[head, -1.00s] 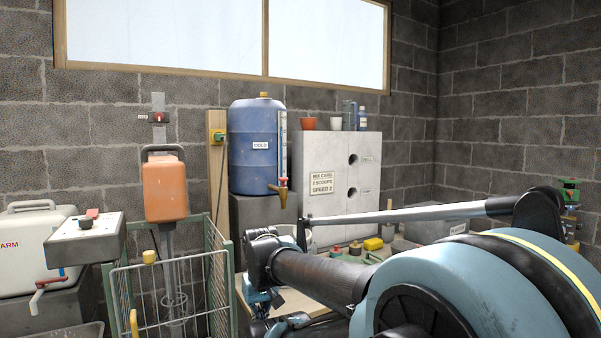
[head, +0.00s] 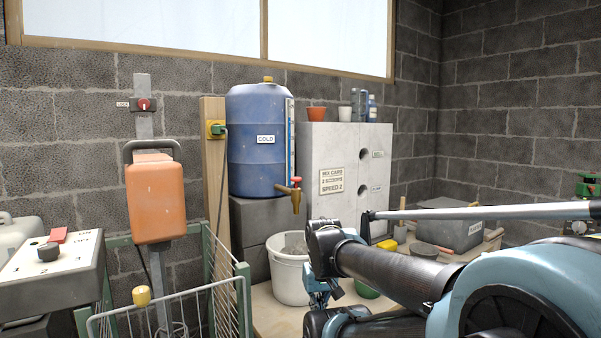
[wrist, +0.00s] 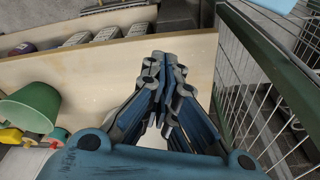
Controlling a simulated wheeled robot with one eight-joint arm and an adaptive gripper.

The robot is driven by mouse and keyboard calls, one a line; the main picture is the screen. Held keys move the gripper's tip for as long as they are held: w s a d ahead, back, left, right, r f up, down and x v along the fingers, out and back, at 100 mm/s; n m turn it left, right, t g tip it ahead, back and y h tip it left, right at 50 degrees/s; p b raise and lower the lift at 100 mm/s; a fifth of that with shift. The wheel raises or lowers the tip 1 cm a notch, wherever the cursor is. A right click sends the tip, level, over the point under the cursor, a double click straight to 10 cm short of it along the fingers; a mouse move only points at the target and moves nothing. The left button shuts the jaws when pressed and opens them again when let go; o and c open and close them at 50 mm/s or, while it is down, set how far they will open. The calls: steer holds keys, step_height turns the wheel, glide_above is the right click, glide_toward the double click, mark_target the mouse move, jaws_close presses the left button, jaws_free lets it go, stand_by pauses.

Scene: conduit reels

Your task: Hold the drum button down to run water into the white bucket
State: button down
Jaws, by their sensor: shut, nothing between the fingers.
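The blue drum (head: 256,150) labelled COLD stands on grey blocks against the back wall. A brass tap (head: 296,196) with a small red part on top sticks out at its lower right; I take this red part (head: 296,180) for the button. The white bucket (head: 288,272) stands on the wooden bench below the tap, partly hidden by my arm on its right. My gripper (head: 319,300) is beside the bucket's right side, mostly hidden by my arm in the head view. In the wrist view my gripper (wrist: 166,62) is shut and empty above bare wood.
A green wire cage (head: 170,305) and an orange mixer (head: 154,200) stand left of the bench; the cage is close right of my fingers in the wrist view. A white board cabinet (head: 345,170) stands behind. A green cup (wrist: 30,108) is at left in the wrist view.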

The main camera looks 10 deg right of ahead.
step_height(320, 180, up, 48)
steer(key=m+g, duration=0.2)
steer(key=m, duration=1.2)
glide_above(296, 179)
steer(key=w+d, duration=0.2)
steer(key=w, duration=0.1)
steer(key=shift+a+f, duration=0.15)
steer(key=shift+f, duration=0.05)
step_height(296, 179, down, 14)
steer(key=shift+s+f, duration=0.1)
steer(key=shift+f, duration=0.95)
stand_by(1.1)
